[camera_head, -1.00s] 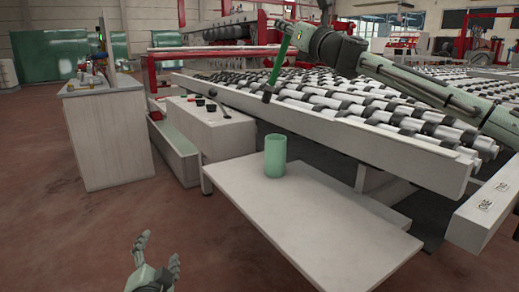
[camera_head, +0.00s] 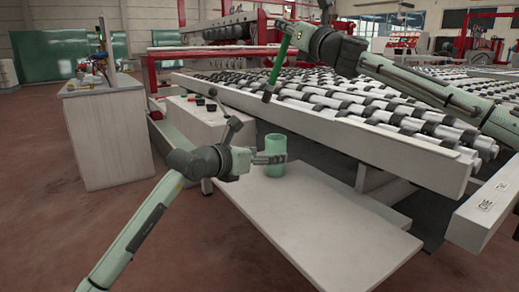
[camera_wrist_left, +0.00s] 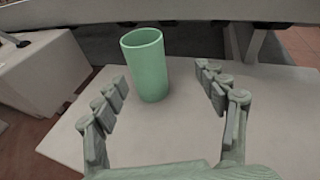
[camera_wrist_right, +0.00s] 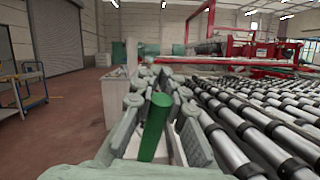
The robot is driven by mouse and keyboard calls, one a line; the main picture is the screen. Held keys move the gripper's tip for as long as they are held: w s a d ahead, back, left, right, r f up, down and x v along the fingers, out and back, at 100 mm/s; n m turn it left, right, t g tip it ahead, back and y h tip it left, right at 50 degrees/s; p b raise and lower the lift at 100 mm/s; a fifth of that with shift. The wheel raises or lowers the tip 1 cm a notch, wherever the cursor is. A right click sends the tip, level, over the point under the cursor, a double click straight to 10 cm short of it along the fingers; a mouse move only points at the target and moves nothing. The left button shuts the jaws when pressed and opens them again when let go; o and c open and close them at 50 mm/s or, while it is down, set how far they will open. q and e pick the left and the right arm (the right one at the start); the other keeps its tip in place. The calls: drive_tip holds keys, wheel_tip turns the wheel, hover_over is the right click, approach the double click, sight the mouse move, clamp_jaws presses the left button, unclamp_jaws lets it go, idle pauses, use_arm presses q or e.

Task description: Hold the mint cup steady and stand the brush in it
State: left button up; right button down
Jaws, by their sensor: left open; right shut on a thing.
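The mint cup (camera_head: 275,146) stands upright on the white table, and it also shows in the left wrist view (camera_wrist_left: 146,66). My left gripper (camera_head: 272,158) is open beside the cup. In the left wrist view its fingertips (camera_wrist_left: 168,80) are spread, with the cup just beyond and nearer the left finger; I cannot tell whether it touches. My right gripper (camera_head: 285,30) is shut on the green brush handle (camera_head: 278,64) and holds the brush up over the roller conveyor's near edge, dark end down. The handle also fills the gap between the fingers in the right wrist view (camera_wrist_right: 155,127).
The white table (camera_head: 330,225) has free room to the right of the cup. The roller conveyor (camera_head: 345,105) runs behind it. A white bench (camera_head: 200,118) with small dark items stands to the left. A counter (camera_head: 105,135) is farther left.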

sight(282, 151)
use_arm(q)
drive_tip(key=shift+w+a+y, duration=0.45)
drive_tip(key=shift+y, duration=0.05)
drive_tip(key=shift+w+a, duration=0.1)
drive_tip(key=shift+w, duration=0.15)
drive_tip(key=x, duration=1.1)
drive_tip(key=shift+w+f, duration=0.2)
drive_tip(key=shift+w, duration=0.05)
drive_tip(key=shift+c, duration=0.6)
drive_tip(key=c, duration=1.3)
